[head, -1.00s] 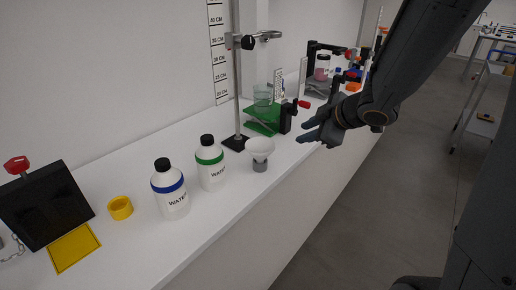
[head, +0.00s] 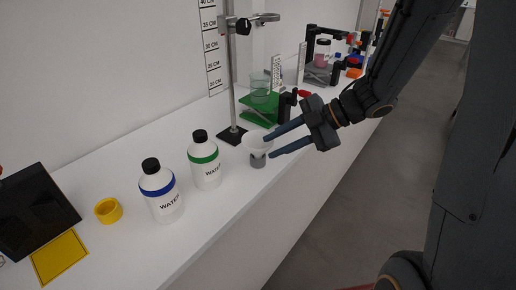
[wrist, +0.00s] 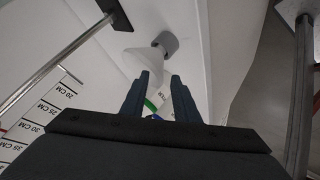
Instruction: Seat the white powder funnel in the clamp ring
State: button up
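The white powder funnel (head: 257,144) stands upright in a small grey holder (head: 258,161) near the bench's front edge. It also shows in the wrist view (wrist: 142,63), just beyond the fingertips. The clamp ring (head: 266,17) sticks out to the right, high on the metal stand (head: 233,90), and looks empty. My gripper (head: 268,146) is open, its two fingers pointing left at the funnel. In the head view the fingertips overlap the funnel's right side. In the wrist view the space between the fingers (wrist: 160,80) is empty, and I cannot tell whether they touch the funnel.
Two white water bottles, blue-banded (head: 161,191) and green-banded (head: 205,160), stand left of the funnel. A green lab jack (head: 259,108) with a glass beaker (head: 260,88) is behind it. A yellow ring (head: 108,211) lies farther left. The bench front between is clear.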

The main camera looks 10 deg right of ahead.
aim_at(269, 147)
jog(key=x, duration=0.3)
jog(key=shift+w+a+f, duration=0.1)
jog(key=shift+f, duration=0.05)
grip_shut()
dwell(0.3)
